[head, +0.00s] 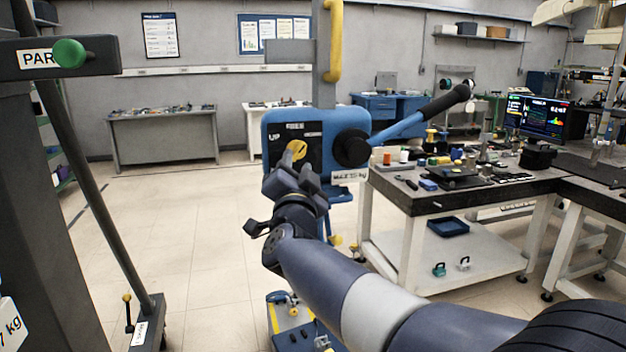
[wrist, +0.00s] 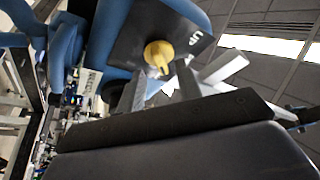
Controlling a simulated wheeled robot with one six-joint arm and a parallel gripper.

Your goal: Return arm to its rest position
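My arm (head: 345,290) reaches out from the lower right of the head view toward a blue box with a black panel. My gripper (head: 295,172) is just in front of that panel. A yellow knob (head: 297,150) sits on the panel near the lettering "UP". In the wrist view, my gripper (wrist: 158,90) has its fingers spread with a gap between them. The yellow knob (wrist: 158,54) shows beyond this gap, still on the panel. I cannot tell whether a finger touches the knob.
A crowded workbench (head: 450,204) stands at the right. A dark post with a green knob (head: 69,53) is at the left. The floor (head: 170,220) at centre left is clear.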

